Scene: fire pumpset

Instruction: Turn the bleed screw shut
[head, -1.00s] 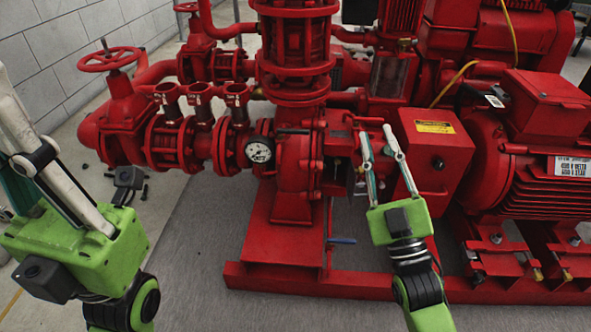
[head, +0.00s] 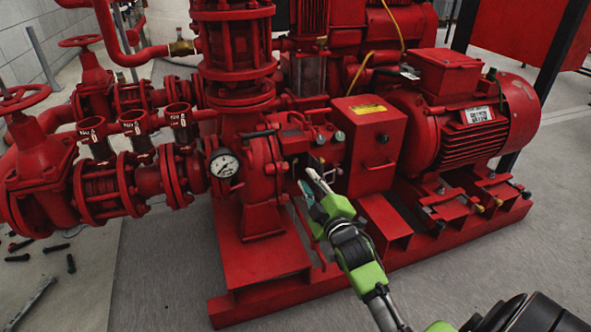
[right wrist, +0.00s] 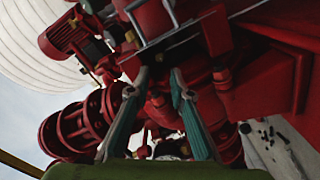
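My right gripper (head: 308,183) is in front of the red pump casing (head: 262,175), between the pressure gauge (head: 224,165) and the red box (head: 372,150). Its fingers look apart, with nothing seen between them. In the right wrist view the gripper (right wrist: 160,78) also shows two spread fingers pointing at red pump parts. I cannot pick out the bleed screw for certain; small fittings (head: 338,136) sit on the casing above the gripper. Whether the fingertips touch anything is unclear. My left gripper is out of view.
Red valves and pipes with handwheels (head: 22,98) stand at the left. A large red motor (head: 460,120) is at the right. The red base frame (head: 255,290) runs along the floor. Loose dark bolts (head: 71,263) lie on the floor at the left. The grey floor in front is clear.

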